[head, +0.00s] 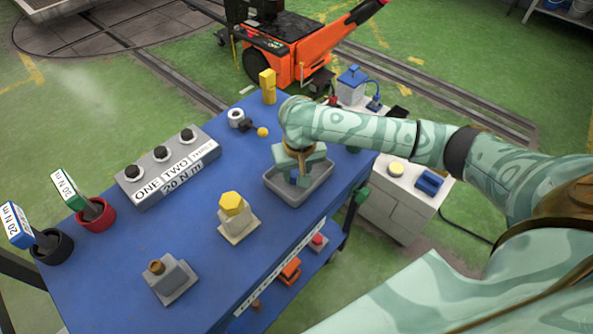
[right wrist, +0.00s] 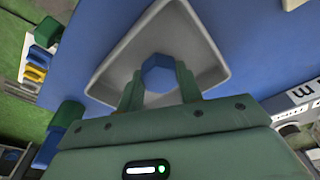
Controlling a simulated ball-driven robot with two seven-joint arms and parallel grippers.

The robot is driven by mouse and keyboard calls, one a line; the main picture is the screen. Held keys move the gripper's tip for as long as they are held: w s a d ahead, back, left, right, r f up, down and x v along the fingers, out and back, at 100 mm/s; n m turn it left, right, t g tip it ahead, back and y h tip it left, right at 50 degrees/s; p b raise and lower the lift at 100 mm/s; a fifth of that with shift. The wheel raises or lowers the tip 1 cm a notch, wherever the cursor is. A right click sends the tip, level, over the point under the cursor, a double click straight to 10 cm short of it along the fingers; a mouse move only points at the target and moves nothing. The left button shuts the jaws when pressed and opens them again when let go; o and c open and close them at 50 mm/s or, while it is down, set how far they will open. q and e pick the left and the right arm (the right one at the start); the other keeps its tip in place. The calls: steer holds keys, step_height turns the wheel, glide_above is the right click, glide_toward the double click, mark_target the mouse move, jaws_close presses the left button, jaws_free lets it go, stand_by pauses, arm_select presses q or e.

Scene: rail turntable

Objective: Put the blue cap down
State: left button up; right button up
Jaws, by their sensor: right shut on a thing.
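The blue cap (right wrist: 157,73) is hexagonal in the right wrist view. My right gripper (right wrist: 158,88) is shut on it, one finger on each side. In the head view my right gripper (head: 299,181) points down over the grey tray (head: 282,191), and only a bit of the blue cap (head: 294,175) shows past the fingers. The grey tray also shows in the right wrist view (right wrist: 205,45), beyond the cap; its visible floor is bare. I cannot tell whether the cap touches the tray floor. My left gripper is not in view.
On the blue table (head: 205,225) stand a block with a yellow hexagonal cap (head: 232,203), a block with a brass stud (head: 157,267) and a grey box with three black knobs (head: 168,166). A yellow ball (head: 262,132) lies behind the tray. Two cups hold labelled tools at left.

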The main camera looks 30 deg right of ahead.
steer(key=o, duration=1.1)
steer(key=shift+f, duration=0.1)
steer(key=r+p, duration=0.2)
steer(key=r, duration=0.2)
steer(key=s+r+p, duration=0.1)
steer(key=r+p, duration=0.1)
steer(key=r, duration=0.2)
steer(key=r+p, duration=0.3)
steer(key=r, duration=0.1)
steer(key=shift+s+a, duration=0.2)
steer(key=shift+s, duration=0.2)
